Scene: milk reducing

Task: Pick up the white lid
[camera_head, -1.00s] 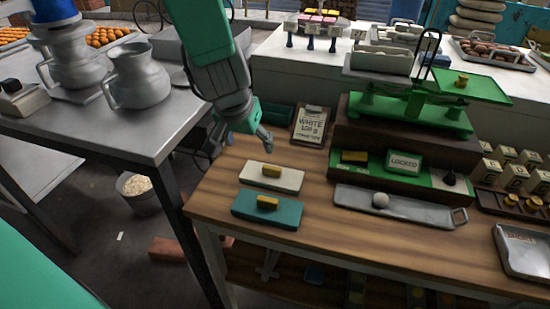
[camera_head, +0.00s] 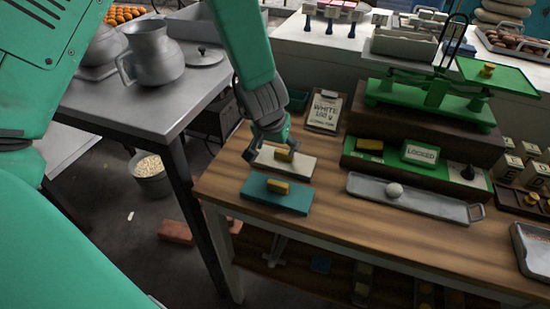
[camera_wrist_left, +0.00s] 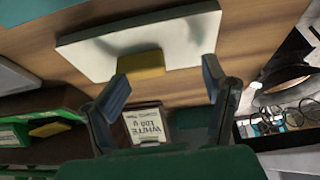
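The white lid (camera_head: 298,166) is a flat white plate with a yellow block handle (camera_head: 284,155), lying on the wooden table. In the left wrist view the white lid (camera_wrist_left: 190,40) and its yellow handle (camera_wrist_left: 140,64) are ahead of the fingers. My left gripper (camera_head: 268,157) is over the lid's left part, close to the handle. In the wrist view my left gripper (camera_wrist_left: 166,80) has its fingers spread apart with nothing between them. A teal lid (camera_head: 262,196) with a yellow handle lies in front of the white one. My right gripper is not identifiable in these views.
A clipboard reading "WHITE 100 g" (camera_head: 325,111) lies behind the lid. A metal tray (camera_head: 430,207) with a white ball and a green balance scale (camera_head: 430,95) stand to the right. A metal table (camera_head: 120,112) with jugs is at left.

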